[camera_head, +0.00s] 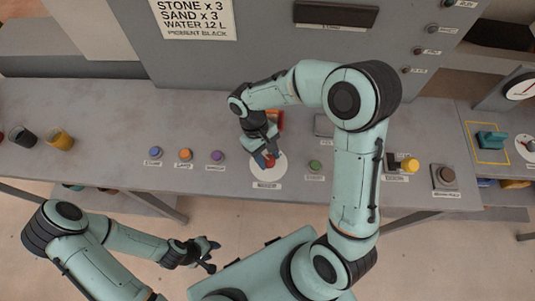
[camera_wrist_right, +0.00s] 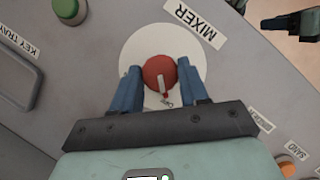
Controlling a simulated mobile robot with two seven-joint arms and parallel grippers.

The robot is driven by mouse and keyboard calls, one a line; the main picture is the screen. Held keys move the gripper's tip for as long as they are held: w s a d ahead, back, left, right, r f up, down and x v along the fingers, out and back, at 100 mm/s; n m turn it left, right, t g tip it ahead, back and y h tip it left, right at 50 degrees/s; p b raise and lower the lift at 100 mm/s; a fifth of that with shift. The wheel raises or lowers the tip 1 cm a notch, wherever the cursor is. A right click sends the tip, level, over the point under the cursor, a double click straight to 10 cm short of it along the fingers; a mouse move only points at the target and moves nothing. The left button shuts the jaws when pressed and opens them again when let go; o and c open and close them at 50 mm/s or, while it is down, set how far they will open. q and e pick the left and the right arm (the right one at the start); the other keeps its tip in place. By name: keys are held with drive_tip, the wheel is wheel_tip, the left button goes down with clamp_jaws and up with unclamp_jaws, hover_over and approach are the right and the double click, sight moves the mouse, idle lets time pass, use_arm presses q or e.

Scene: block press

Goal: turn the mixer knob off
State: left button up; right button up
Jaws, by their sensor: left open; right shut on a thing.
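The mixer knob (camera_wrist_right: 160,75) is red with a white pointer bar and sits on a round white dial plate (camera_wrist_right: 135,50) beside the MIXER label (camera_wrist_right: 194,24). In the right wrist view, the blue fingers of my right gripper (camera_wrist_right: 161,90) stand on both sides of the knob and are shut on it. In the head view my right gripper (camera_head: 267,155) comes down over the white dial (camera_head: 268,170) and partly hides the knob. My left gripper (camera_head: 208,254) is open and empty, in front of the bench and away from the dial.
Blue (camera_head: 155,152), orange (camera_head: 185,154) and purple (camera_head: 217,156) buttons lie left of the dial. A green button (camera_head: 315,165) lies to its right. A yellow knob (camera_head: 410,164) and a grey button box (camera_head: 444,176) are further right. Dark (camera_head: 23,137) and yellow (camera_head: 60,138) cups stand at far left.

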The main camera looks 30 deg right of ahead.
idle(0.5)
drive_tip(key=o, duration=1)
drive_tip(key=shift+o, duration=0.2)
drive_tip(key=shift+w+r, duration=0.1)
drive_tip(key=shift+r, duration=0.05)
use_arm(q)
drive_tip(key=w+r+p, duration=0.2)
drive_tip(key=shift+w+r, duration=0.3)
use_arm(e)
drive_tip(key=v, duration=1.3)
